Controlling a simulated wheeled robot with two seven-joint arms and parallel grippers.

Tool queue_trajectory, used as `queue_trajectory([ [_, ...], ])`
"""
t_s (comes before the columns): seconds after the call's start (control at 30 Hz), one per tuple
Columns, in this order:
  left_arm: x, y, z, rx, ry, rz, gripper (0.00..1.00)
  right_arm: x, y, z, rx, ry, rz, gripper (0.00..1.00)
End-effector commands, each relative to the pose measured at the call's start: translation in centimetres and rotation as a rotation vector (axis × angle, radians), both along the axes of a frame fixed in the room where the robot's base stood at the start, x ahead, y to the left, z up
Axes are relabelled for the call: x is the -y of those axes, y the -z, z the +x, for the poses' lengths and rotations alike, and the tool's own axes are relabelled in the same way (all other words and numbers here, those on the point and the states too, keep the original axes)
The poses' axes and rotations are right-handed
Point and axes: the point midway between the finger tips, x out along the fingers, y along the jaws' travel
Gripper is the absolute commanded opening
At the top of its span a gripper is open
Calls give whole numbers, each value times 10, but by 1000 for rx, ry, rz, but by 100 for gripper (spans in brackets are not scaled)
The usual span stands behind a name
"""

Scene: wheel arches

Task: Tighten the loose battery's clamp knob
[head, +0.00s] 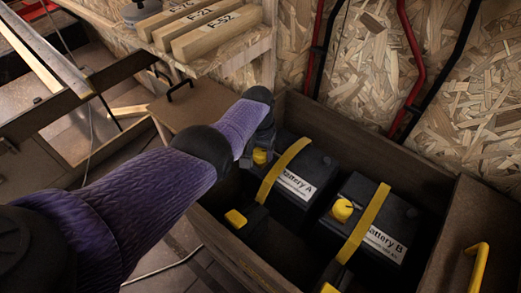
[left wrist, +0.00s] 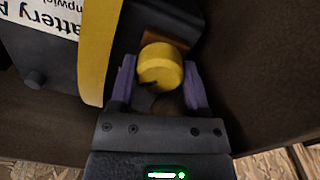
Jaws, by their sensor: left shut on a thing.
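Battery A (head: 300,178) is a black box with a white label and a yellow strap (head: 281,170) over it. Its yellow clamp knob (head: 260,156) is partly hidden by my left arm in the head view. In the left wrist view the round knob (left wrist: 160,66) sits between the two purple fingers of my left gripper (left wrist: 160,86), which is shut on it. Battery B (head: 378,210) stands to the right with its own strap (head: 366,226) and a yellow knob (head: 343,209) in plain view. My right gripper is not in view.
Both batteries stand in a brown open box (head: 415,152) with raised walls. A yellow handle (head: 478,264) is at the right. Red and black cables (head: 415,70) run along the chipboard wall. A shelf with labelled wooden blocks (head: 217,35) is above left.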

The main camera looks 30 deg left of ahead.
Motion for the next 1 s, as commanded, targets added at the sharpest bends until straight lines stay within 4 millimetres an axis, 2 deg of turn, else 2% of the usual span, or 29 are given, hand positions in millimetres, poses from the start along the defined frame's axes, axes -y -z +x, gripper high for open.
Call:
queue_trajectory([
  [0.43, 0, 1, -1, -3, 207, -1, 2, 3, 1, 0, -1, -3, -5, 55],
  [1.0, 0, 1, -1, -3, 239, -1, 2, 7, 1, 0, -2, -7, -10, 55],
])
